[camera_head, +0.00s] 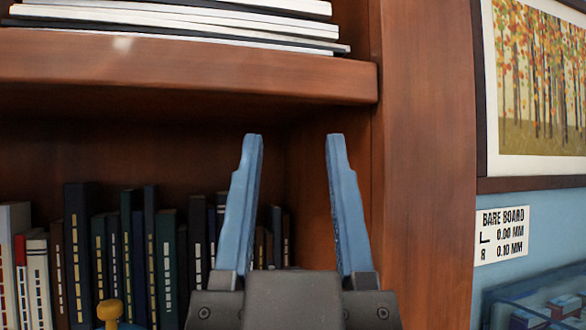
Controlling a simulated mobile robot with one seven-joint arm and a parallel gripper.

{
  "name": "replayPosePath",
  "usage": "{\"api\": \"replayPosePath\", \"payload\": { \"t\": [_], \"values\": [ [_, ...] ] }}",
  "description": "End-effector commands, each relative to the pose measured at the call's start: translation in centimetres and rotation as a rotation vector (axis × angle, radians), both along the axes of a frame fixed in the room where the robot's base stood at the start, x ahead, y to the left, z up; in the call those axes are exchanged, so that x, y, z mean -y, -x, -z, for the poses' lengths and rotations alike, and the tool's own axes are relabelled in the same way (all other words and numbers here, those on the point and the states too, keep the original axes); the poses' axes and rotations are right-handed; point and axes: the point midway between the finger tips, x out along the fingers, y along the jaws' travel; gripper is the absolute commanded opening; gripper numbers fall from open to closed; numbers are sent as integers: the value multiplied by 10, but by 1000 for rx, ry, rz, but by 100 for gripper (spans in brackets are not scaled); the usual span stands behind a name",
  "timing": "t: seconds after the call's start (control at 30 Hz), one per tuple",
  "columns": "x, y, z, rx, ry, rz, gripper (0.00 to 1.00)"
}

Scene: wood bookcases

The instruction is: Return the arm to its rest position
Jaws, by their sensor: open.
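My gripper (294,140) is in the lower middle of the head view, pointing up and away toward the bookcase. Its two blue fingers stand wide apart with nothing between them. Behind the fingers are the shaded back of a shelf compartment and the bookcase's right side. The dark gripper body shows at the bottom edge; the rest of my arm is out of view.
A wood bookcase (425,160) fills most of the view. Several upright books (80,250) stand on the lower shelf. A stack of flat books (190,25) lies on the shelf above (190,65). A framed tree picture (540,80) and a small sign (502,235) are at right.

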Motion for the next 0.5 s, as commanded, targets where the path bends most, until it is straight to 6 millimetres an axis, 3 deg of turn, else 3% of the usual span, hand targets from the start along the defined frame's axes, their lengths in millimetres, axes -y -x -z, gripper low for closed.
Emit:
{"api": "replayPosePath", "payload": {
  "t": [0.27,0.5],
  "values": [
    [0,0,0,0,-1,-1,53],
    [-1,0,38,-1,-1,-4,53]
  ]
}}
